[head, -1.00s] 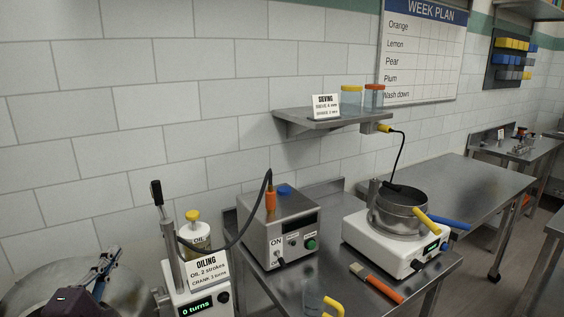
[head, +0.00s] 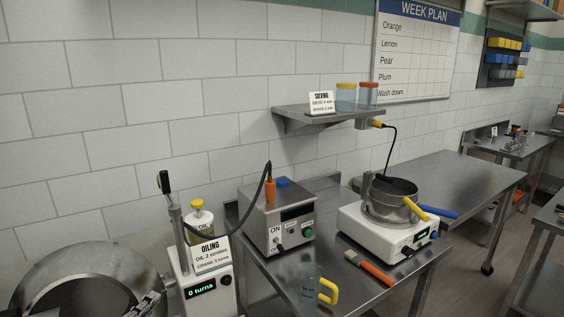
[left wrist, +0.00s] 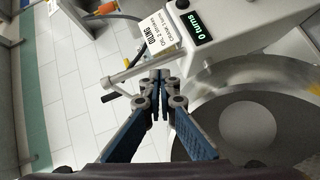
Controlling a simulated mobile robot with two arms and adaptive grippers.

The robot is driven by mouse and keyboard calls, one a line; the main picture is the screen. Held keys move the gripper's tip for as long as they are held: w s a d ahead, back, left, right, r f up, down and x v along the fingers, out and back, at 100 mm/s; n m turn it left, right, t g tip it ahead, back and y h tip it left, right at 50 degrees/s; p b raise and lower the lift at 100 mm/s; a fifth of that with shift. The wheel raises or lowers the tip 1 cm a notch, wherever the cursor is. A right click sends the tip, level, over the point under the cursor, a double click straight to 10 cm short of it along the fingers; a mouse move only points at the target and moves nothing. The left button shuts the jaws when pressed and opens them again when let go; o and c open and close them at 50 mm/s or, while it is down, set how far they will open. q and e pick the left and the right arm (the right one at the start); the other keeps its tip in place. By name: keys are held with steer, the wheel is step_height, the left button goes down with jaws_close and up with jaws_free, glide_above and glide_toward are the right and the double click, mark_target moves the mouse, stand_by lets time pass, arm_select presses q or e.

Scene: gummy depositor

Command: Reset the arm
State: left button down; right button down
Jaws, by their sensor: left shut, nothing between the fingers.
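My left gripper (head: 146,304) is at the lower left edge of the head view, in front of the steel drum (head: 62,280), mostly cut off by the frame. In the left wrist view the gripper (left wrist: 160,76) has its fingertips together with nothing between them. The oiling unit (head: 203,290) stands right of the drum, reading "0 turns". Its black-gripped lever (head: 165,183) stands upright in the head view. The unit also shows in the left wrist view (left wrist: 225,15), beyond the fingertips. My right gripper is in neither view.
A wall shelf (head: 318,116) holds jars. An oil bottle (head: 199,222) stands behind the oiling sign.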

arm_select(q)
steer(key=s+d+f+m+g, duration=0.6)
steer(key=s+d+f+m, duration=0.2)
steer(key=s+f, duration=0.55)
steer(key=s+d+f+m+g+y, duration=0.1)
steer(key=s+f+m+g, duration=0.2)
steer(key=s, duration=0.6)
steer(key=s+f+m+g+y, duration=0.1)
steer(key=s+f+m+g, duration=0.25)
steer(key=s, duration=0.55)
step_height(320, 180, down, 26)
steer(key=b, duration=0.1)
steer(key=s+a+f+g+b, duration=0.1)
steer(key=s+a+f+g, duration=0.1)
steer(key=s+f, duration=1.6)
steer(key=shift+a+m, duration=0.35)
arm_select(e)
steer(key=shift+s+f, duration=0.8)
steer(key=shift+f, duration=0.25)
arm_select(q)
steer(key=shift+s+f, duration=0.1)
steer(key=shift+s, duration=0.1)
